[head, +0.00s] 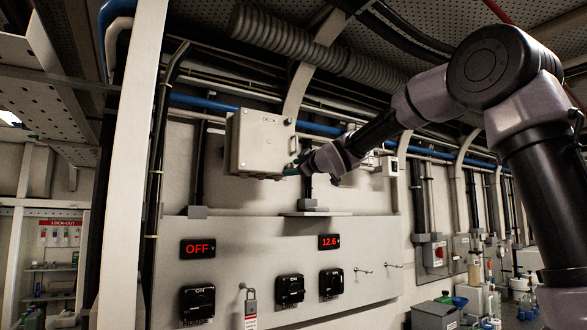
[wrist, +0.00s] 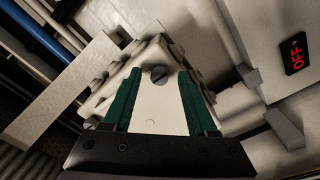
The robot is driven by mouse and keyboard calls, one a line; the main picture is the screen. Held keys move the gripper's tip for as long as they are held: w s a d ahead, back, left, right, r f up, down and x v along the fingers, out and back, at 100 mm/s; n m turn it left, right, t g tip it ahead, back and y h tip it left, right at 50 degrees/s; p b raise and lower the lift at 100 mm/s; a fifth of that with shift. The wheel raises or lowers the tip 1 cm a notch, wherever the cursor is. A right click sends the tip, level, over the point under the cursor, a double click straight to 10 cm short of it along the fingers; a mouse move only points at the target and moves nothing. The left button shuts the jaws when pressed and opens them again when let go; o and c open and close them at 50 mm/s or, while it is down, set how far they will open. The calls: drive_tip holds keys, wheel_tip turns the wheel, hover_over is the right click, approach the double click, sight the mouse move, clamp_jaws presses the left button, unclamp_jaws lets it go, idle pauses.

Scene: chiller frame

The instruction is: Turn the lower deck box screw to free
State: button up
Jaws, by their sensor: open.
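The deck box (head: 262,143) is a pale grey box fixed on the wall, its lid marked DECK. My gripper (head: 293,166) is at its lower right side. In the wrist view the box (wrist: 155,112) fills the space around and behind my green fingers. A round grey slotted screw (wrist: 159,75), seemingly the lower one, shows between the fingertips of my gripper (wrist: 160,82). The fingers are open, one to each side of it, with gaps; depth is hard to judge. A second screw (wrist: 90,123) shows by the left finger's base. In the head view the fingers hide the screw.
A blue pipe (head: 205,103) and black conduits run behind the box. A small shelf (head: 315,213) juts out below. A panel (head: 240,265) carries a red OFF display (head: 197,249), a 12.6 display (head: 329,242) and black switches. A white post (head: 133,165) stands at left.

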drive_tip(key=v, duration=1)
drive_tip(key=shift+s+d, duration=0.15)
drive_tip(key=shift+s, duration=0.1)
drive_tip(key=s+d+f+m+g+h, duration=0.1)
drive_tip(key=s+d+f+m+h, duration=0.5)
drive_tip(key=d, duration=0.4)
drive_tip(key=s+d+f+m+g+h, duration=0.2)
drive_tip(key=s+d+f+m+h, duration=0.4)
drive_tip(key=d, duration=0.5)
drive_tip(key=s+d+f+m+g+y, duration=0.2)
drive_tip(key=s+f+m+g, duration=0.3)
drive_tip(key=s+f, duration=0.9)
drive_tip(key=s+m+y, duration=0.1)
drive_tip(key=m, duration=0.2)
drive_tip(key=shift+s+f+y, duration=0.15)
drive_tip(key=shift+f+y, duration=0.15)
drive_tip(key=shift+y, duration=0.1)
